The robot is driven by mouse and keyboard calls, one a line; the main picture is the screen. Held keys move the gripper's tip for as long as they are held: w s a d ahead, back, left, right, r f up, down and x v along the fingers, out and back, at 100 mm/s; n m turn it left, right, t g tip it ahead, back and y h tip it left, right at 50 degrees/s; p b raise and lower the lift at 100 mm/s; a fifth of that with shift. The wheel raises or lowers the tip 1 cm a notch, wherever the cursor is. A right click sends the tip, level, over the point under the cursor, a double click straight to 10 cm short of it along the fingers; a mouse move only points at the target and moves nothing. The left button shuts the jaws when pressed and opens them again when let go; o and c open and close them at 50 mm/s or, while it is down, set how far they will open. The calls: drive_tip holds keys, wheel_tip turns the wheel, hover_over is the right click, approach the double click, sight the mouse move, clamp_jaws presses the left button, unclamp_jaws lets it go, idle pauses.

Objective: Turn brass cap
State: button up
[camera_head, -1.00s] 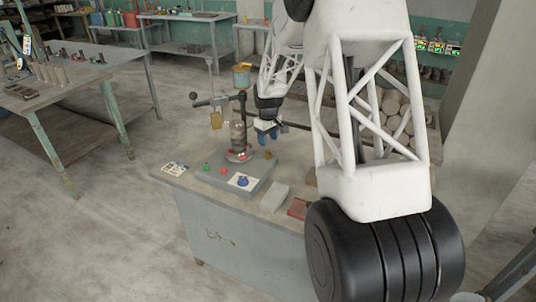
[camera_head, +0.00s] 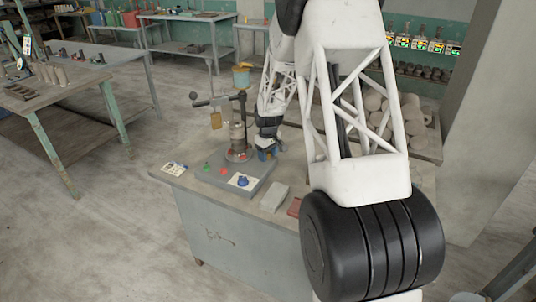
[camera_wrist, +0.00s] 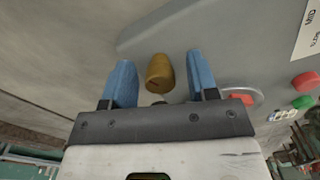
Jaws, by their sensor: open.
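The brass cap (camera_wrist: 160,73) is a short, dull gold cylinder with a dark slot-like mark. In the wrist view it stands out from a grey surface. My gripper (camera_wrist: 159,64) has two blue fingers, spread wide with one on each side of the cap. A gap shows between each finger and the cap, and nothing is gripped. In the head view my gripper (camera_head: 267,153) is low over the bench, right of the upright press-like device (camera_head: 238,135). The cap cannot be made out there, as the fingers cover its place.
A grey block (camera_head: 274,197) lies at the bench's front. The red button (camera_wrist: 305,79) and green button (camera_wrist: 302,102) show right of my fingers.

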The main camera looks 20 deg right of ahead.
drive_tip(key=shift+c, duration=0.3)
drive_tip(key=c, duration=0.9)
drive_tip(key=shift+m, duration=0.3)
drive_tip(key=m, duration=1.3)
drive_tip(key=shift+r, duration=0.1)
drive_tip(key=o, duration=1)
drive_tip(key=shift+c, duration=0.2)
